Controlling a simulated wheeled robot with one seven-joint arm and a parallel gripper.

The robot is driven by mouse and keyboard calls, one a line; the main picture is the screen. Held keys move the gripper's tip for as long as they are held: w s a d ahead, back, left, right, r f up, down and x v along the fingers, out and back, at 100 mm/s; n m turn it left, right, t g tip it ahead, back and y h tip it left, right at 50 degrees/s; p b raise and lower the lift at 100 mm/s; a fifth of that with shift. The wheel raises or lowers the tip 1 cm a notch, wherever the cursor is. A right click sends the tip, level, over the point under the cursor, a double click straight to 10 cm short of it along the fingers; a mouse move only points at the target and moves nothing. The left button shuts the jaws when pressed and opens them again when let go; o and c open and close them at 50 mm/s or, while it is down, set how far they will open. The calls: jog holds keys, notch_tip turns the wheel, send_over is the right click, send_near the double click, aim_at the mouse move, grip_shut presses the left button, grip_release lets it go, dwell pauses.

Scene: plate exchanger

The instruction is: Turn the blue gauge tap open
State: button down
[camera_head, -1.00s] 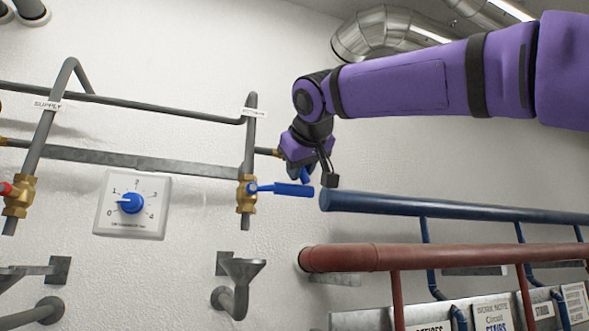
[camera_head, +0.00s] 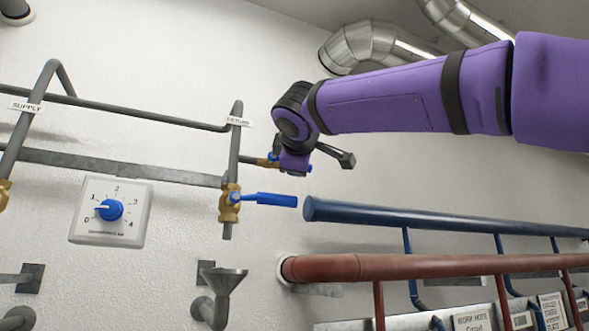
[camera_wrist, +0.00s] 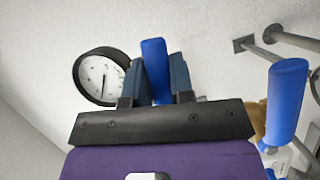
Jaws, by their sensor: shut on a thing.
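My gripper (camera_wrist: 157,72) is shut on the blue gauge tap handle (camera_wrist: 154,60), with one dark finger on each side of it in the wrist view. The round black-rimmed gauge (camera_wrist: 103,78) is just left of the fingers, its white dial facing the camera. In the head view my gripper (camera_head: 294,163) is beside the RETURN pipe, at a small brass side fitting (camera_head: 264,161). It mostly hides the tap there, and the gauge cannot be made out.
A larger blue lever (camera_head: 270,199) on a brass valve (camera_head: 229,204) points right, just below my gripper; this lever also shows in the wrist view (camera_wrist: 287,98). A blue pipe (camera_head: 400,217) and red pipe (camera_head: 400,267) run lower right. A dial box (camera_head: 132,210) is left.

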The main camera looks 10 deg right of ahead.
jog(key=shift+r+n+t, duration=0.5)
jog(key=shift+r+n, duration=0.1)
jog(key=shift+n, duration=0.6)
jog(key=c, duration=1)
grip_release()
jog(key=s, duration=0.7)
jog(key=s+a, duration=0.1)
jog(key=s, duration=0.2)
jog(key=shift+s+a, duration=0.1)
jog(key=shift+s, duration=0.3)
